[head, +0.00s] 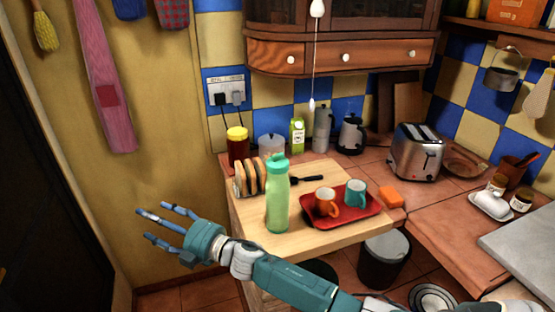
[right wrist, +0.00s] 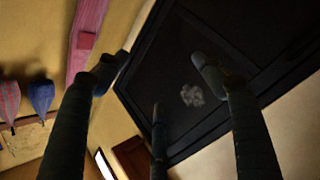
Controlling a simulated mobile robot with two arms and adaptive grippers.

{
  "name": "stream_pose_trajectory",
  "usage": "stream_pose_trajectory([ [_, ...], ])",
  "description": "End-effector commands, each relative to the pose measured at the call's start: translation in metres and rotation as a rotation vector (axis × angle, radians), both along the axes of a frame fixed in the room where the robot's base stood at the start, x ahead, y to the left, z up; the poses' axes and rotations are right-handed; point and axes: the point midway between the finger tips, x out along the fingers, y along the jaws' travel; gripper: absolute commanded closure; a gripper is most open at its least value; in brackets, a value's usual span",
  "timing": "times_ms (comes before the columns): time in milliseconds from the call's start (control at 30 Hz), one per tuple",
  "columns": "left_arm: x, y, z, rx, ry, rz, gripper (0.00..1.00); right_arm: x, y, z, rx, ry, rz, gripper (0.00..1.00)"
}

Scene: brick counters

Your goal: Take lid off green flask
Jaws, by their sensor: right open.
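The green flask (head: 277,202) stands upright near the front edge of the wooden board on the counter in the head view. Its darker green lid (head: 276,164) is on top. My right gripper (head: 160,222) is to the left of the flask and apart from it, beyond the counter's left edge. Its fingers are spread and empty. The right wrist view shows the same open fingers (right wrist: 160,90) with nothing between them, and the flask is not in that view. My left gripper is not in view.
A red tray (head: 312,217) with an orange mug (head: 326,202) and a teal mug (head: 355,193) lies right of the flask. A toast rack (head: 240,185) stands behind left. A toaster (head: 416,150) is further right. The space left of the counter is free.

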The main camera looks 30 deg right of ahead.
Motion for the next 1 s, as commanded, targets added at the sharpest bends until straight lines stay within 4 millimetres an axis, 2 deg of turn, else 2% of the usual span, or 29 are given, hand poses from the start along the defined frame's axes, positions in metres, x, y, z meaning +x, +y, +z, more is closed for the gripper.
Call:
stream_pose_trajectory([
  [33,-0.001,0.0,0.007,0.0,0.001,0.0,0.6,-0.002,0.026,0.07,-0.087,-0.161,0.117,0.31],
  [100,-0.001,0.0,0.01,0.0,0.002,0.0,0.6,-0.018,0.057,0.12,-0.231,-0.328,0.281,0.31],
  [200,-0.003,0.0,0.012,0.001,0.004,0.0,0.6,-0.04,0.078,0.149,-0.472,-0.49,0.503,0.31],
  [267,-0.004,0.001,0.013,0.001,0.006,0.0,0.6,-0.049,0.074,0.15,-0.634,-0.543,0.625,0.31],
  [300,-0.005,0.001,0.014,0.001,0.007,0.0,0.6,-0.052,0.065,0.149,-0.747,-0.561,0.701,0.31],
  [367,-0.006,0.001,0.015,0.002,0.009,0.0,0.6,-0.054,0.041,0.146,-0.923,-0.561,0.801,0.31],
  [467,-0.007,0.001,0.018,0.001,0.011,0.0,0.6,-0.053,-0.025,0.146,-1.215,-0.483,0.934,0.31],
  [500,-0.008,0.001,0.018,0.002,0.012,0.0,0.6,-0.052,-0.058,0.15,-1.326,-0.427,0.971,0.31],
  [567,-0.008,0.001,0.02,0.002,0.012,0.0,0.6,-0.053,-0.11,0.16,-1.471,-0.321,1.01,0.31],
  [600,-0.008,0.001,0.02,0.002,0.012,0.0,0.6,-0.055,-0.145,0.17,-1.553,-0.243,1.025,0.31],
  [700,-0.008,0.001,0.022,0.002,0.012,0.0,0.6,-0.069,-0.221,0.198,-1.701,-0.047,1.038,0.31],
  [733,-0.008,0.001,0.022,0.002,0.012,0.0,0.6,-0.074,-0.239,0.207,-1.732,0.007,1.036,0.31],
  [800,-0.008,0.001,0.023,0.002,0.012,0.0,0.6,-0.086,-0.275,0.223,-1.78,0.116,1.029,0.31],
  [833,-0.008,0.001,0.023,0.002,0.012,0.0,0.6,-0.091,-0.286,0.229,-1.793,0.154,1.027,0.31],
  [900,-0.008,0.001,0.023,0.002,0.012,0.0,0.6,-0.099,-0.305,0.239,-1.814,0.217,1.021,0.31],
  [1000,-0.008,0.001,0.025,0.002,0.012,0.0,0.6,-0.105,-0.317,0.238,-1.825,0.263,1.02,0.31],
])
